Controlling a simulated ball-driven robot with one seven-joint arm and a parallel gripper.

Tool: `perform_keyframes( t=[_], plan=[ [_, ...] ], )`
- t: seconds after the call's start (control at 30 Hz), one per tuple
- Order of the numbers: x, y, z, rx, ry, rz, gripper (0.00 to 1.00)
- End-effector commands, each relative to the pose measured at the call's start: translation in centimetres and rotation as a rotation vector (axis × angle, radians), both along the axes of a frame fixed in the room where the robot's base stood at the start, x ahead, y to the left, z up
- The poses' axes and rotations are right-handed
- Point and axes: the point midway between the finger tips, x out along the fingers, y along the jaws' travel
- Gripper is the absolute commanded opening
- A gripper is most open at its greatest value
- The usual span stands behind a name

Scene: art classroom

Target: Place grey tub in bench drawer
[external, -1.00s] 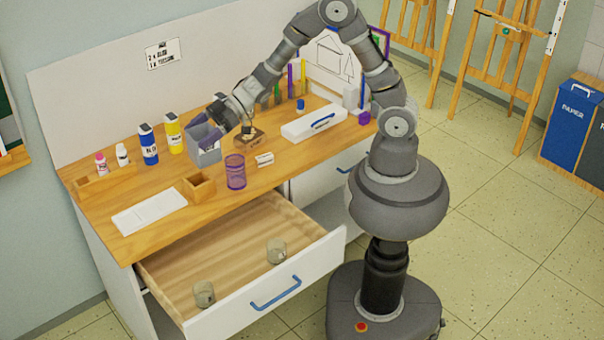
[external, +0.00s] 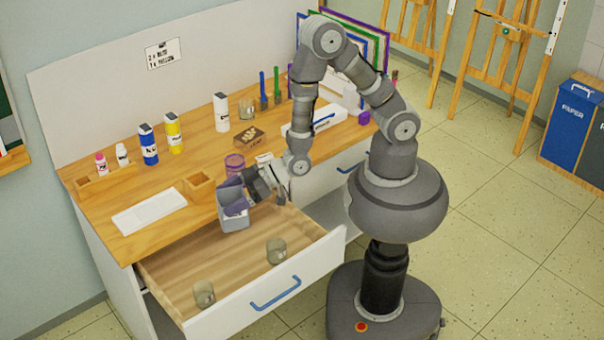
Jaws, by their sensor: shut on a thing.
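The grey tub (external: 234,221) is an open-topped box, roughly upright, at the back part of the open bench drawer (external: 205,258). My gripper (external: 236,199) is shut on the tub near its rim, coming from the right. I cannot tell whether the tub touches the drawer floor or hangs just above it. The drawer is pulled out, with a wooden inside and a white front with a blue handle (external: 275,293). Two clear glass jars stand in it, one at the front left (external: 204,293) and one at the right (external: 276,251).
On the bench, a purple mesh cup (external: 234,163) stands behind my gripper, partly hidden. A small wooden box (external: 199,185) and a white palette (external: 149,211) lie to the left. Several paint bottles stand at the back. The drawer's middle floor is clear.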

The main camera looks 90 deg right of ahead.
Motion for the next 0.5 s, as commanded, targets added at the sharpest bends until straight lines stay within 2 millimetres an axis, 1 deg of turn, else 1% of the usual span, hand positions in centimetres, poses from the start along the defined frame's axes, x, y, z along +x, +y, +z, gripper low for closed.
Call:
perform_keyframes(
  t=[0.03, 0.07, 0.1, 0.17, 0.2, 0.3, 0.4, 0.5],
  plan=[
    [-0.1, 0.0, -1.8, -0.003, 0.008, 0.001, 0.47],
    [-0.1, 0.0, -2.7, -0.002, 0.008, 0.0, 0.47],
    [-0.1, 0.0, -4.1, -0.003, 0.009, 0.0, 0.47],
    [-0.1, 0.0, -6.3, -0.003, 0.008, 0.001, 0.47],
    [-0.1, 0.0, -7.7, -0.002, 0.009, 0.0, 0.47],
    [-0.1, 0.0, -11.1, -0.002, 0.006, 0.001, 0.47],
    [-0.1, 0.0, -13.7, -0.001, 0.003, 0.0, 0.47],
    [0.0, 0.0, -15.3, -0.001, 0.001, 0.0, 0.47]
  ],
)
